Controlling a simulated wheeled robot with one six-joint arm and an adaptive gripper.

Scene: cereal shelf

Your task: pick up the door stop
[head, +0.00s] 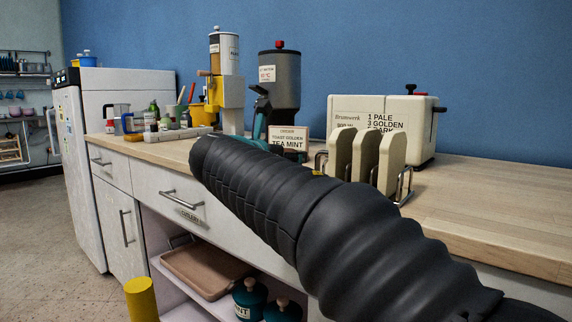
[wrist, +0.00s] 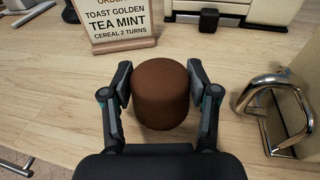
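A brown, round, squat block, which I take for the door stop (wrist: 161,95), is in the middle of the wrist view. My gripper (wrist: 160,82) has one finger on the left side of it and one on the right. The pads are at or very near its sides, and I cannot tell whether they press on it. In the head view my dark arm hides the block and my fingers.
A sign (head: 287,138) stands just behind the block. A metal rack (head: 403,186) with cream slabs (head: 364,157) is close on the right, with a cream toaster (head: 418,128) behind. A grey dispenser (head: 281,78) stands behind the sign. The counter's right part (head: 490,205) is clear.

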